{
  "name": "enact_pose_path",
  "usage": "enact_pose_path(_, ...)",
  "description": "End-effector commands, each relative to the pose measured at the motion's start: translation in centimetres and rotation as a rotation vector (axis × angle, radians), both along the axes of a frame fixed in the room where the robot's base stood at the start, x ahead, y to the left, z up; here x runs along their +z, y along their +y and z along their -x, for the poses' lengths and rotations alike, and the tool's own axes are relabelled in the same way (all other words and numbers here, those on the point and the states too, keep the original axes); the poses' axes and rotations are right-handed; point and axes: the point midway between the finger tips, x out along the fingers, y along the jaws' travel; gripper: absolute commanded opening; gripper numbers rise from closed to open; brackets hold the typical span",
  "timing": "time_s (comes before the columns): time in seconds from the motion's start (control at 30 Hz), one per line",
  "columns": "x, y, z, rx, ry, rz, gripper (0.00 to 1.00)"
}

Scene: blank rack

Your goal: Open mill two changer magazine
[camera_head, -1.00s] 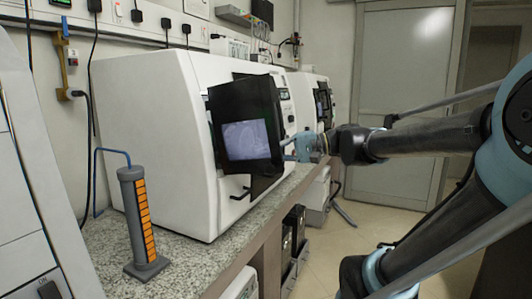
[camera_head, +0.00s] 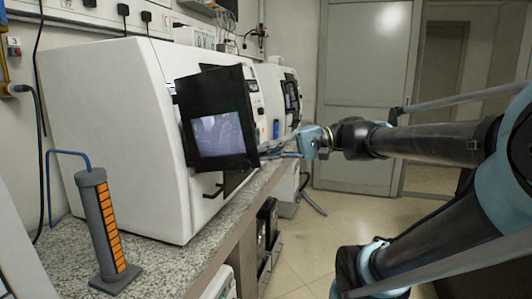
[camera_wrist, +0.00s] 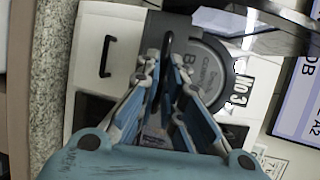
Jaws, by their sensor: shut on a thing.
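The changer magazine (camera_wrist: 212,68) shows in the wrist view as a dark, rounded part with pale lettering on the front of a white mill. A black handle (camera_wrist: 167,42) stands out from it. My gripper (camera_wrist: 166,72) is shut on this handle, with its blue-and-grey fingers on both sides of it. In the head view my gripper (camera_head: 279,150) is at the right edge of the near mill's black windowed door (camera_head: 213,124), which stands out from the white mill (camera_head: 100,120). The magazine and handle are hidden there behind the door.
A label reading "No 3" (camera_wrist: 240,91) is beside the magazine. Another black handle (camera_wrist: 105,56) is on the white front. A second mill (camera_head: 272,95) stands farther back. A grey and orange post (camera_head: 104,230) stands on the granite bench (camera_head: 165,262). The floor right of the bench is open.

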Motion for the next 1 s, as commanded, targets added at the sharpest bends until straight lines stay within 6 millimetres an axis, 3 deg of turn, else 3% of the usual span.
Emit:
enact_pose_path(0.1,-0.3,0.0,0.0,-0.003,-0.001,0.005,0.00)
enact_pose_path(0.17,-0.3,0.0,0.0,-0.003,-0.001,0.005,0.17)
enact_pose_path(0.63,0.0,-0.3,-0.1,-0.001,-0.001,0.002,0.17)
enact_pose_path(1.0,0.5,-2.9,-0.7,-0.004,0.000,0.001,0.17)
